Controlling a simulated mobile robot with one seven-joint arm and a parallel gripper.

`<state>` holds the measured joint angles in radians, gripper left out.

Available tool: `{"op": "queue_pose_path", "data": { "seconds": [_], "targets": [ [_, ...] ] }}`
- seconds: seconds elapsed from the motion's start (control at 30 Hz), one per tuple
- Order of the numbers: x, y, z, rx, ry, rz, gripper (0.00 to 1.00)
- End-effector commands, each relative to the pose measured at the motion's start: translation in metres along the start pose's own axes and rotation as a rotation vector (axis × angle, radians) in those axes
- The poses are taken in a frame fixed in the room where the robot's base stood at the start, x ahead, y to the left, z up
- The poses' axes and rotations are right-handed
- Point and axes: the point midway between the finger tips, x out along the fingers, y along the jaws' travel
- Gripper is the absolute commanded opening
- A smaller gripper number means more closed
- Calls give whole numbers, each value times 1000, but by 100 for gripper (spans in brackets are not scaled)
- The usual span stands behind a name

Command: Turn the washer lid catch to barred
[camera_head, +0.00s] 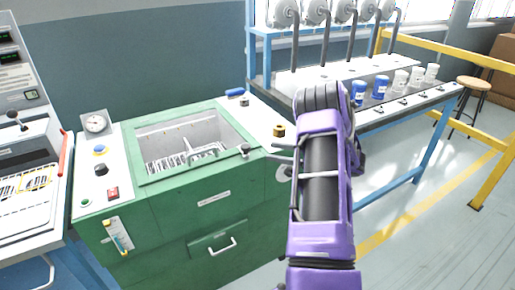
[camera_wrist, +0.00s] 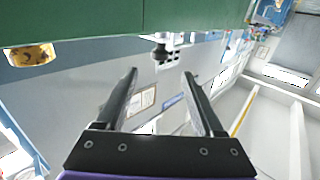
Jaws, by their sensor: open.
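The washer (camera_head: 200,215) is a green cabinet with a recessed basin in its top; a white handle (camera_head: 205,151) shows over the basin. A small dark knob-like piece (camera_head: 245,150) sits at the basin's front right corner and looks like the lid catch; its setting is too small to read. In the wrist view a dark knob (camera_wrist: 162,50), apparently the same piece, lies beyond and between my fingertips. My gripper (camera_wrist: 160,73) is open and empty, apart from it. In the head view my gripper (camera_head: 273,151) is right of the knob, partly hidden by my purple arm.
A brass knob (camera_head: 279,131) stands close by at the washer's right; it also shows in the wrist view (camera_wrist: 30,55). A gauge (camera_head: 96,123) and buttons are at the washer's left. A bench (camera_head: 440,95) with several cups stands behind right.

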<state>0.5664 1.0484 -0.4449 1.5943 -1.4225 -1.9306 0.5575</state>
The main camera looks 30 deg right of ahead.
Motion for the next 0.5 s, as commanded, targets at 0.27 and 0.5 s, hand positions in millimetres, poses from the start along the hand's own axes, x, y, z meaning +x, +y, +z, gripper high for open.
{"op": "queue_pose_path", "data": {
  "seconds": [0.27, 0.5],
  "targets": [
    [-36, 0, 0, 0, 0, 1, 70],
    [-40, 0, 0, 1, 0, 0, 70]
  ]
}}
